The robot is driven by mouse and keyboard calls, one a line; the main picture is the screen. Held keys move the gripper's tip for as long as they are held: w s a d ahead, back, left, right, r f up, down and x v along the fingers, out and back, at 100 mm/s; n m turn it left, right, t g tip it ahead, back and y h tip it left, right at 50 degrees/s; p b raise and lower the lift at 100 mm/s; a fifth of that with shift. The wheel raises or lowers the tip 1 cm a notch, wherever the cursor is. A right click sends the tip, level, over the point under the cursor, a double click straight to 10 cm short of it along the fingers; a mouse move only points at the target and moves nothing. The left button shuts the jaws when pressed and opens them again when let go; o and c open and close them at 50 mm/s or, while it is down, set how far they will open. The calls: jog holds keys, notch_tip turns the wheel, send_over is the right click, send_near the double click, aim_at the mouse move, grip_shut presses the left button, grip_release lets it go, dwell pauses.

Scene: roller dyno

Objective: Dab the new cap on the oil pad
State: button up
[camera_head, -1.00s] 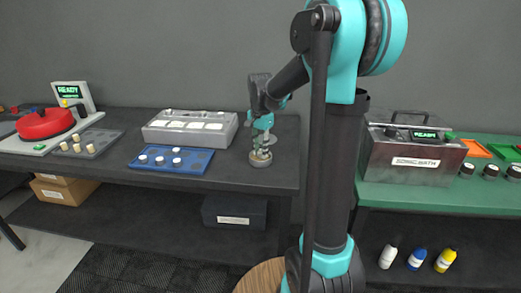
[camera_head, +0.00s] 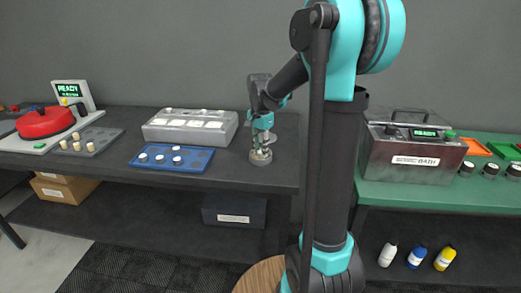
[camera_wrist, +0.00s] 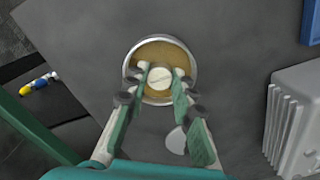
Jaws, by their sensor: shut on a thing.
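The oil pad (camera_head: 260,159) is a small round metal dish near the right end of the dark bench. In the wrist view its tan pad (camera_wrist: 160,49) sits inside a silver rim. My gripper (camera_head: 262,150) points down over the dish. In the wrist view my gripper (camera_wrist: 161,84) is shut on a small pale round cap (camera_wrist: 159,76), seen over the pad's near half. I cannot tell whether the cap touches the pad. The fingers hide part of the near rim.
A blue tray (camera_head: 196,167) with several white caps lies left of the dish, before a grey case (camera_head: 213,132). Farther left are a grey tray (camera_head: 102,145) and a red round device (camera_head: 45,123). A metal bath (camera_head: 410,160) stands on the green bench at right.

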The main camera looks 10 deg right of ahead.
aim_at(261, 152)
dwell(0.4)
jog(key=shift+r, duration=3.45)
